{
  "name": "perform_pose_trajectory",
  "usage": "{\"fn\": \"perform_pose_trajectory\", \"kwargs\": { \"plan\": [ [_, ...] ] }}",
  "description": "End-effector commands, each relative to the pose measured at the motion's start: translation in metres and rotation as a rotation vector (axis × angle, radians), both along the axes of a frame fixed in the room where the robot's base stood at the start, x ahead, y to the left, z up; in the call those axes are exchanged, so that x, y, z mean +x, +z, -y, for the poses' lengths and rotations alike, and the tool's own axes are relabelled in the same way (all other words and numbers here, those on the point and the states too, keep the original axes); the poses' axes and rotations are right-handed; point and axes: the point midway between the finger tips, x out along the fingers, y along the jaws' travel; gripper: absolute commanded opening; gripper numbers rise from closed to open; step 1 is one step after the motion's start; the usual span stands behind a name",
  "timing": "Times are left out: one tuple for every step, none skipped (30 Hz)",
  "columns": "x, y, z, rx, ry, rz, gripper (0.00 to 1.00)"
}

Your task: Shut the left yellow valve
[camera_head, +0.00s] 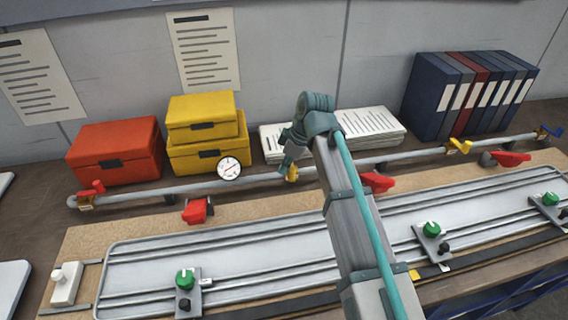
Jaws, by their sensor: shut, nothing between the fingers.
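A grey pipe (240,184) runs across the back of the bench. The left yellow valve (292,174) sits on it near the middle, right under my gripper (284,164), which partly hides its handle. My gripper is shut with nothing between its fingers and points down at the pipe, close to the valve's left side; I cannot tell whether it touches. The handle's exact angle is hard to make out. A second yellow valve (459,147) is farther right on the pipe, with its handle showing.
A round gauge (229,168) is on the pipe left of my gripper. A red valve (91,190) is at the left end and a blue one (549,132) at the right.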

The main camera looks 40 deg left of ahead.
Motion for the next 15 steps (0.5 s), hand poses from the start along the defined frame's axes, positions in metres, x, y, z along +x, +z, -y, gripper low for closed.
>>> {"fn": "perform_pose_trajectory", "kwargs": {
  "plan": [
    [0.001,0.000,0.003,0.000,-0.001,0.000,0.00],
    [0.002,0.000,0.004,0.000,-0.001,0.000,0.00],
    [0.002,0.000,0.006,0.000,-0.001,0.000,0.00],
    [0.003,0.000,0.007,0.000,-0.001,0.000,0.00],
    [0.003,0.000,0.008,0.000,-0.001,0.000,0.00],
    [0.004,0.000,0.009,0.000,-0.001,0.000,0.00],
    [0.004,0.000,0.009,0.000,-0.001,0.000,0.00],
    [0.004,0.000,0.010,0.000,-0.001,0.000,0.00],
    [0.005,0.000,0.011,0.000,-0.001,0.000,0.00],
    [0.005,0.000,0.011,0.000,-0.001,0.000,0.00],
    [0.005,0.000,0.012,0.000,-0.001,0.000,0.00],
    [0.006,0.000,0.012,-0.001,-0.001,0.000,0.00],
    [0.006,0.000,0.013,-0.001,-0.002,0.000,0.00],
    [0.006,0.000,0.013,-0.001,-0.002,0.000,0.00],
    [0.006,0.000,0.013,-0.001,-0.002,0.000,0.00]
  ]
}}
